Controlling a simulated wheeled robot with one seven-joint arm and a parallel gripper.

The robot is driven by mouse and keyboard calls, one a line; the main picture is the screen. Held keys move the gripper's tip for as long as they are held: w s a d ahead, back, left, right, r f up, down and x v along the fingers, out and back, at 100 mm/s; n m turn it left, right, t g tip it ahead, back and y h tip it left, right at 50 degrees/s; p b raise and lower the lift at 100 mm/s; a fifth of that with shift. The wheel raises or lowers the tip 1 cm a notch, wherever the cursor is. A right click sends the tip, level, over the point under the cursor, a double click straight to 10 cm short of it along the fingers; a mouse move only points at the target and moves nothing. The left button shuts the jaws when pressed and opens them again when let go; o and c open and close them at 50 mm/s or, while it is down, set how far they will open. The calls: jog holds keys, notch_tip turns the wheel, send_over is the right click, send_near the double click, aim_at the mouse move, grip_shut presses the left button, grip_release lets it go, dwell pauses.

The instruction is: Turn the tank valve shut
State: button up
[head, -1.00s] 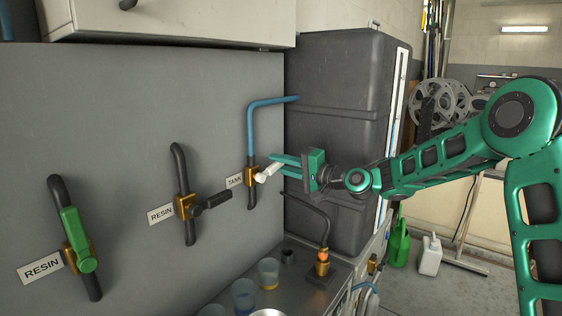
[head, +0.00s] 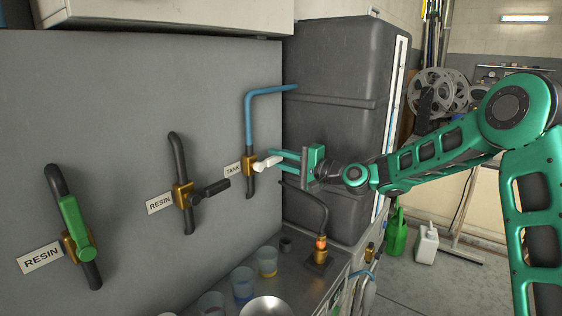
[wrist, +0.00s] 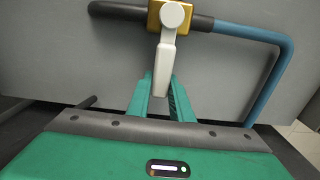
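The tank valve has a brass body (head: 249,162) on a pipe that is blue above and dark below, beside the TANK label (head: 232,170). Its white lever (head: 267,162) points right, across the pipe. In the wrist view the lever (wrist: 165,70) hangs from the brass body (wrist: 158,17), roughly square to the pipe. My gripper (head: 277,160) is at the lever's free end. Its fingers (wrist: 162,98) are apart, with the lever end between them; whether they touch it is unclear.
Two RESIN valves sit to the left, one with a black lever (head: 212,188), one with a green lever (head: 75,224). A dark tank (head: 335,70) stands close right of my gripper. Cups (head: 243,283) and a curved spout (head: 321,225) are on the counter below.

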jog(key=o, duration=0.4)
jog(key=shift+w+f, duration=0.1)
jog(key=shift+f, duration=0.1)
jog(key=shift+r, duration=0.1)
jog(key=shift+d, duration=0.1)
jog(key=v, duration=1)
jog(key=shift+s+d, duration=0.2)
